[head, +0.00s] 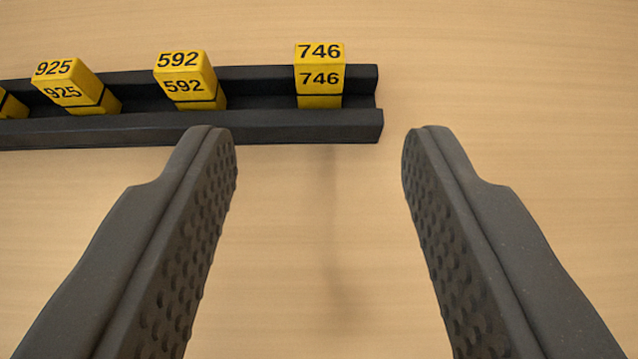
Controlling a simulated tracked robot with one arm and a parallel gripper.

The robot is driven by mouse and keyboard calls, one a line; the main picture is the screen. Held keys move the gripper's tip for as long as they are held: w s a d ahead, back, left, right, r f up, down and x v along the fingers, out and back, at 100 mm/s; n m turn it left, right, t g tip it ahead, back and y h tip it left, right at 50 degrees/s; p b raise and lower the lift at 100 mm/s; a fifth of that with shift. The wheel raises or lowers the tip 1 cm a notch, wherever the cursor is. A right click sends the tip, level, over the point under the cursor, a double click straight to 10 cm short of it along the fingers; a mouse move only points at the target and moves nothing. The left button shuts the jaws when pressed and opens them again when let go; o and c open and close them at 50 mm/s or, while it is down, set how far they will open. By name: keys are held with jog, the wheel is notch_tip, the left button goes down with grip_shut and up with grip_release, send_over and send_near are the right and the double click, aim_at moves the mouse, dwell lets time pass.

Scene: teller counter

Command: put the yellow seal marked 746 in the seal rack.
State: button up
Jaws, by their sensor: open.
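The yellow seal marked 746 (320,79) stands upright in the black seal rack (270,127), close to the rack's right end. Its number shows on the top and on the front face, and its lower end is hidden behind the rack's front wall. My gripper (319,140) is open and empty. Its two dark, dimpled fingers are spread wide, with their tips just in front of the rack in the picture. The seal lies beyond the gap between the fingertips and apart from both fingers.
A yellow seal marked 592 (185,82) and one marked 925 (72,86) sit in the rack to the left, both looking tilted. Another yellow seal (10,104) is cut off at the left edge. The wooden counter (520,90) is bare right of the rack.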

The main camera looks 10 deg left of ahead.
jog(key=shift+p+v, duration=0.3)
jog(key=shift+v, duration=1.55)
jog(key=w+d+r+t+y, duration=0.1)
jog(key=w+d+r, duration=0.3)
jog(key=r, duration=0.9)
jog(key=w+d+r+y, duration=0.2)
jog(key=w+d+r, duration=0.15)
jog(key=r, duration=0.85)
jog(key=s+d+r+m+t+h, duration=0.1)
jog(key=s+d+r+h, duration=0.2)
jog(key=d+r, duration=0.9)
jog(key=s+d+r+m+t+h, duration=0.1)
jog(key=s+d+r+h, duration=0.1)
jog(key=s+d+r, duration=0.6)
jog(key=d+r, duration=0.4)
jog(key=d, duration=0.3)
jog(key=shift+s+d+r+m+t+h, duration=0.25)
jog(key=shift+d+r+m+t+h, duration=0.05)
jog(key=shift+r+h, duration=0.1)
jog(key=shift+r, duration=0.1)
